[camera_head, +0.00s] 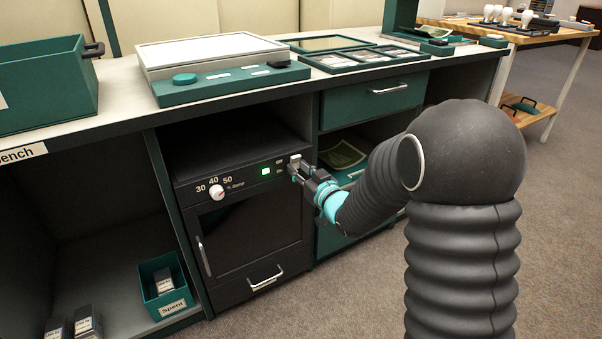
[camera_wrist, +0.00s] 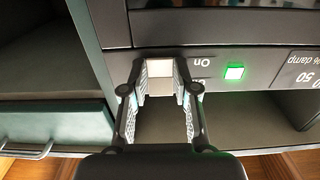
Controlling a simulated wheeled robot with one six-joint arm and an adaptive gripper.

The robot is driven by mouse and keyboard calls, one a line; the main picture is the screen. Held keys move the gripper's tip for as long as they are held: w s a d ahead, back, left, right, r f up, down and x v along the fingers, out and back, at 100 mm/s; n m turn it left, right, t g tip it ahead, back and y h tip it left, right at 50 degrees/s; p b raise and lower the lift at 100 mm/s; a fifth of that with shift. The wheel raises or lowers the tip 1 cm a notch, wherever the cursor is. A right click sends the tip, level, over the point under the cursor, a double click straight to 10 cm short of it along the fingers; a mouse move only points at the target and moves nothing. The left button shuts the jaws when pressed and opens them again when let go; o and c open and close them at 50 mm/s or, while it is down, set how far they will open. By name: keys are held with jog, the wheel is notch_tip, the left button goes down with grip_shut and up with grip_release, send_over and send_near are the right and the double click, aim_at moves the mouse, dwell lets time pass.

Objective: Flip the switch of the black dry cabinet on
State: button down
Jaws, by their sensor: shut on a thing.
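The black dry cabinet (camera_head: 250,237) stands under the bench, with a control panel along its top. The panel carries a white dial (camera_head: 217,193) marked 30, 40, 50 and "% damp", and a lit green lamp (camera_head: 265,171). The lamp also glows in the wrist view (camera_wrist: 235,72). My gripper (camera_head: 297,168) is at the panel's right end. In the wrist view, which is upside down, its fingers are shut on the pale switch (camera_wrist: 160,68), beside the "On" lettering. The fingers partly hide the switch, so its exact tilt is hard to tell.
A teal drawer (camera_head: 372,101) and an open shelf lie right of the cabinet. The bench top above holds a light panel (camera_head: 210,52) and teal trays (camera_head: 360,60). A teal "Spent" box (camera_head: 165,288) sits in the left bay. Carpet is clear at right.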

dwell(0.3)
jog(key=c, duration=0.9)
grip_release()
jog(key=shift+d, duration=0.1)
jog(key=v, duration=1.1)
jog(key=shift+s+d, duration=0.2)
jog(key=shift+s, duration=0.15)
jog(key=shift+f, duration=0.1)
